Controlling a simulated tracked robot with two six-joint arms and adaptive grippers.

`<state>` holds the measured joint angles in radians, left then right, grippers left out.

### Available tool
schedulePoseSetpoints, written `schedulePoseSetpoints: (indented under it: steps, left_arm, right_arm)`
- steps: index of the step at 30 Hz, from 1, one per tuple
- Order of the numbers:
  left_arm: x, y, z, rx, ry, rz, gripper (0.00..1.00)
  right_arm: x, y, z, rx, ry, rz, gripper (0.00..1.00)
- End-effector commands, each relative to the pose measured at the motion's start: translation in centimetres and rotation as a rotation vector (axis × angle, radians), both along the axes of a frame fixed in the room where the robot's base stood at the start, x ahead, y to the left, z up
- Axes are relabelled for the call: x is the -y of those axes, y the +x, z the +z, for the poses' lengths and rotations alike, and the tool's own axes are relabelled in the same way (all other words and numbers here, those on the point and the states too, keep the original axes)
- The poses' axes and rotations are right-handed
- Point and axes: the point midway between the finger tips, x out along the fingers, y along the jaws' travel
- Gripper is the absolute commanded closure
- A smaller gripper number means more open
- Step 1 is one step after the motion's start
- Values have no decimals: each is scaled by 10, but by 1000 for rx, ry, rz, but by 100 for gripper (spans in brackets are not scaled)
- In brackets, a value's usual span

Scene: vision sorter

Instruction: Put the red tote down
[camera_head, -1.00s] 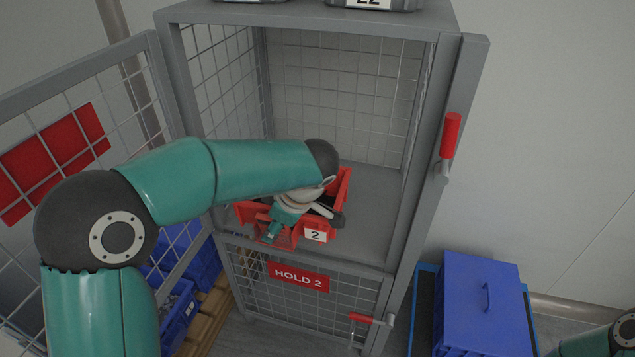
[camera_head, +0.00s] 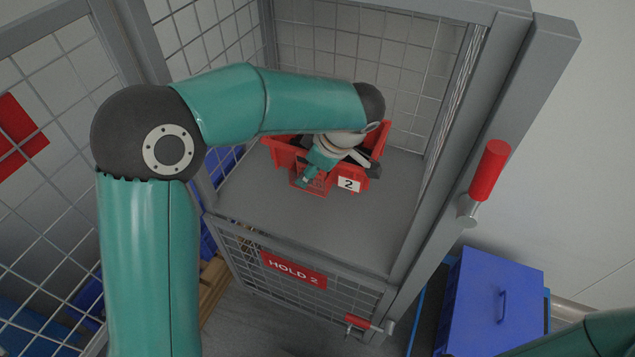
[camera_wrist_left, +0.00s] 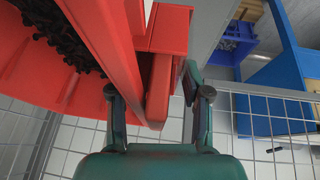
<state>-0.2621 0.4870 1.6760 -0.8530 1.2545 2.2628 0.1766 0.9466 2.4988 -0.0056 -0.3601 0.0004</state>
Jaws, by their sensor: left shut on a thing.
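The red tote (camera_head: 281,153), with a white "2" label (camera_head: 348,184), is inside the open wire cage, over its grey shelf (camera_head: 375,225). Dark contents show in the tote in the left wrist view (camera_wrist_left: 95,25). My left gripper (camera_head: 313,172) reaches in from the left and is shut on the tote's wall. In the left wrist view the fingers (camera_wrist_left: 152,98) lie on both sides of that red wall. I cannot tell whether the tote's underside touches the shelf. My forearm and wrist hide part of the tote. My right gripper is out of view.
The mesh door (camera_head: 60,130) stands open at the left. The right post (camera_head: 470,150) carries a red handle (camera_head: 489,170). A "HOLD 2" sign (camera_head: 294,270) hangs below the shelf's front edge. Bare shelf lies in front of the tote. A blue lidded box (camera_head: 500,300) stands at lower right.

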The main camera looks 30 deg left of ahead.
Motion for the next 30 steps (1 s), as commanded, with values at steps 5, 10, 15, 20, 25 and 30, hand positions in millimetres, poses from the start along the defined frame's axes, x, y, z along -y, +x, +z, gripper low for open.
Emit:
schedulePoseSetpoints:
  steps: [5, 10, 15, 20, 25, 30]
  left_arm:
    - [-6, -2, -27, 1, 3, 12, 100]
    - [-7, -2, -38, 3, 0, 15, 100]
    - [-7, -2, -56, -1, 2, 15, 100]
    - [-7, -2, -78, 0, 2, 16, 100]
    - [-7, -2, -86, 3, 0, 16, 100]
    - [-8, -3, -88, -3, 0, 17, 49]
  right_arm:
    - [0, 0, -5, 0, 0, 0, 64]
    - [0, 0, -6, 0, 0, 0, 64]
    - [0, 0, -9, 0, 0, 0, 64]
    - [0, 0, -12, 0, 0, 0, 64]
    - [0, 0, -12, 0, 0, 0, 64]
    - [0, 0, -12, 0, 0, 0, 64]
